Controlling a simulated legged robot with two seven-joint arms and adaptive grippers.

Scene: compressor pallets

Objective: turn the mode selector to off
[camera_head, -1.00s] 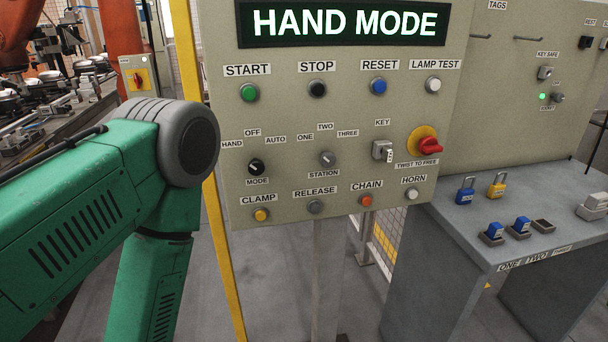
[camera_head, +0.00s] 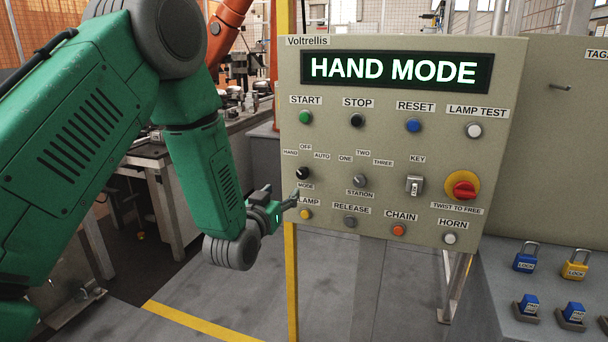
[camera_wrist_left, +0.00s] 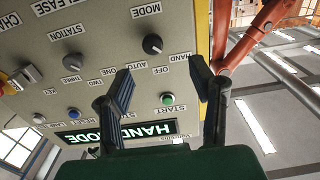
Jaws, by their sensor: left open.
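The mode selector (camera_head: 303,173) is a small black knob at the left of the beige control panel (camera_head: 330,225), with HAND, OFF and AUTO labels above it. My left gripper (camera_head: 281,196) is open and empty, just left of and slightly below the knob in the head view. In the left wrist view the panel appears upside down, and the knob (camera_wrist_left: 152,44) shows beyond the two spread fingers (camera_wrist_left: 160,80), apart from them. The exact pointer direction is too small to tell. My right gripper is not in view.
The station knob (camera_head: 359,181), the yellow clamp button (camera_head: 306,214) and the green start button (camera_head: 306,118) sit near the selector. A red emergency stop (camera_head: 464,189) is further right. A yellow post (camera_head: 291,270) stands at the panel's left edge. Padlocks (camera_head: 526,257) stand on the right bench.

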